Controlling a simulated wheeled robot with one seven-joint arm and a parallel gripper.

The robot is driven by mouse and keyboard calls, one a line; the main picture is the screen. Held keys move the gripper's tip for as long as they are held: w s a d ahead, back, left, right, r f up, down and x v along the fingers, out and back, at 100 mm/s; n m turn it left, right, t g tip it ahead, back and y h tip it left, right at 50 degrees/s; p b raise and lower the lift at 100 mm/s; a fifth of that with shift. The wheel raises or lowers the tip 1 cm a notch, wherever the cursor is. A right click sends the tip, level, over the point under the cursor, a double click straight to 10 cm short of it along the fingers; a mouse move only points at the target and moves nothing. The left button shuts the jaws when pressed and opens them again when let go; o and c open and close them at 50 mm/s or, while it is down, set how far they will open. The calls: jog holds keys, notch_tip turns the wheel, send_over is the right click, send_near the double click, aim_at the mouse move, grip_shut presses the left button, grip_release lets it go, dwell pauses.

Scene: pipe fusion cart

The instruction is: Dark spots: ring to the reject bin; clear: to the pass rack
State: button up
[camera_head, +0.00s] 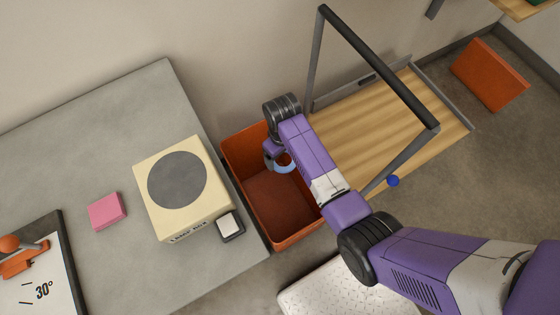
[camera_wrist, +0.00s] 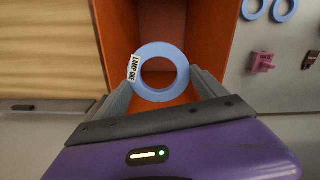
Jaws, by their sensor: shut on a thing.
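A light blue ring (camera_wrist: 162,49) is between the fingers of my gripper (camera_wrist: 160,94) in the wrist view. It has a white tag reading "LAMP ONE" on its left side. Its visible face looks plain blue, with no dark spots that I can make out; its lower edge is at the fingertips. In the head view the ring (camera_head: 289,167) and my gripper (camera_head: 279,158) are over the orange-red bin (camera_head: 298,240), which looks otherwise empty. I cannot tell if this is the reject bin. The bin (camera_wrist: 205,28) also shows behind the ring in the wrist view.
A cream box (camera_head: 215,213) with a grey disc stands on the grey table (camera_head: 130,105), beside a pink block (camera_head: 107,211) and a clipboard (camera_head: 62,240). A wooden cart (camera_head: 350,130) with a dark frame stands right of the bin. Two blue rings (camera_wrist: 253,9) show at upper right.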

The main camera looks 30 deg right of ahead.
notch_tip(320, 180, down, 4)
jog(key=b, duration=0.3)
jog(key=shift+f, duration=0.1)
jog(key=o, duration=1.4)
notch_tip(320, 180, up, 8)
jog(key=shift+w+f, duration=0.1)
